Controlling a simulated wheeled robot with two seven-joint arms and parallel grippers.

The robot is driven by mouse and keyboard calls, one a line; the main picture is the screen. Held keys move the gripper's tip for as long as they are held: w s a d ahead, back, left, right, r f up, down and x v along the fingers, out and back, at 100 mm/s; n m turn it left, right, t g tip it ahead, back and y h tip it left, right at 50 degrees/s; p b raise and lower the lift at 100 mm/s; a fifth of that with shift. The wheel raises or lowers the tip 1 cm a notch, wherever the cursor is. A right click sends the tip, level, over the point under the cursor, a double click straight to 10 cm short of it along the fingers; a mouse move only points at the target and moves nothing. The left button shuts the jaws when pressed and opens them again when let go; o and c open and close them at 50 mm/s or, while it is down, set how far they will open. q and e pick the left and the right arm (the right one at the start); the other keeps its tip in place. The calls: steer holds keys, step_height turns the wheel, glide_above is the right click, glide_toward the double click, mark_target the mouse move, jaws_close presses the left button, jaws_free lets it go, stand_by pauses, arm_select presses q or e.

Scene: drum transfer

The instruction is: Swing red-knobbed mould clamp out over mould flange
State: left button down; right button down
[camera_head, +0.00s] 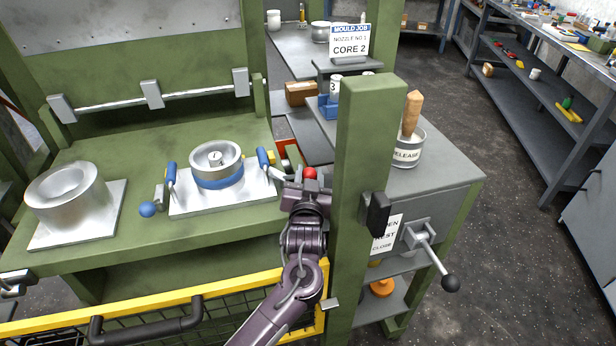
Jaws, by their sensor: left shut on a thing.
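The red knob of the mould clamp (310,173) shows between the fingers of my left gripper (306,186), right of the mould. My left gripper is shut on it, and the gripper hides most of the clamp. The mould is a round metal cup with a blue band (217,180), marked with a number, on a pale square flange (225,203) with two blue-gripped handles. A blue-knobbed clamp (148,209) stands at the flange's left side. Whether the red-knobbed clamp's arm lies over the flange, I cannot tell. My right gripper is out of view.
A green upright post (360,190) stands close right of my left gripper. A yellow-framed mesh gate (240,283) with a black handle runs in front below. A second metal ring on a plate (66,192) sits on the bed's left. A grey bench (435,180) carries a RELEASE pot (408,153).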

arm_select(q)
steer(key=c, duration=1.3)
jaws_free()
steer(key=shift+o, duration=1.3)
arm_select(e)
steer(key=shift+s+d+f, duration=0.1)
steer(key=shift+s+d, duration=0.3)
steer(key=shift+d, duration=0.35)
arm_select(q)
step_height(320, 180, up, 20)
steer(key=shift+p, duration=0.35)
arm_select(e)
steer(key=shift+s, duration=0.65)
